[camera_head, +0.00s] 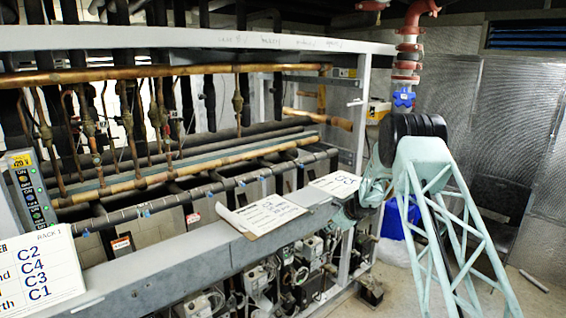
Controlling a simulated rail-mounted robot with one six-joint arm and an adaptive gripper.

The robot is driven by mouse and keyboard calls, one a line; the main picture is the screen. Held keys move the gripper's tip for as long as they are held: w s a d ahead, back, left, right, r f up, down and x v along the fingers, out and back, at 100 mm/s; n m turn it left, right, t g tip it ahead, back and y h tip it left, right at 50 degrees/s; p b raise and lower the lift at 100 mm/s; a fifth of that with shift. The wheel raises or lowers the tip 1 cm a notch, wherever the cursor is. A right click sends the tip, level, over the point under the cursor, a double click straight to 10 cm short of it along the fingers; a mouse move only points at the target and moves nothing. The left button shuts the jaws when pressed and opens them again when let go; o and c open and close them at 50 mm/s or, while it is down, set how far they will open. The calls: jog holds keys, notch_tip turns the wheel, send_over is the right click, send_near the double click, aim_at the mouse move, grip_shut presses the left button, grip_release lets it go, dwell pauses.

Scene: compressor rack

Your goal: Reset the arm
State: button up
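My pale teal arm stands at the right, with a lattice link rising from the lower right to a black joint near the red pipe. From there it folds down and left towards the end of the rack's grey front beam (190,255). The far end of the arm is small and partly hidden near that beam. I cannot make out my gripper's fingers there, or whether they hold anything.
A clipboard (262,215) and a white label card (336,184) lie on the beam. A "Rack 1" sign (40,272) and switch panel (30,195) are at left. Copper pipes (190,170) run behind. A blue valve (404,98) hangs above the arm. Floor at right is mostly clear.

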jog(key=s+a+r+n+y+b, duration=0.1)
jog(key=s+a+r+n+b, duration=0.2)
jog(key=s+r, duration=0.5)
jog(key=s+a+r+n+b, duration=0.2)
jog(key=s+a+r+n, duration=0.2)
jog(key=r, duration=0.7)
jog(key=s+a+r+n+g+b, duration=0.15)
jog(key=s+r, duration=0.25)
jog(key=s, duration=0.4)
jog(key=s+a+r+n+b, duration=0.1)
jog(key=s+r+n+b, duration=0.2)
jog(key=s, duration=0.4)
jog(key=s+a+r+n+g, duration=0.1)
jog(key=s+r+n, duration=0.1)
jog(key=s+r, duration=0.45)
jog(key=s+d+n+h+b, duration=0.1)
jog(key=s+n+b, duration=0.5)
jog(key=s, duration=2.2)
jog(key=s+d+f+n+h+b, duration=0.1)
jog(key=s+d+f+n, duration=0.1)
jog(key=s, duration=0.7)
jog(key=s+d+f+n+g+h+b, duration=0.1)
jog(key=s+d+f+n+b, duration=0.1)
jog(key=s, duration=0.7)
jog(key=s+d+f+n+h+b, duration=0.1)
jog(key=s+d+f, duration=0.3)
jog(key=s, duration=0.5)
notch_tip(320, 180, down, 2)
jog(key=shift+f+n+b, duration=0.1)
jog(key=shift+n+b, duration=0.35)
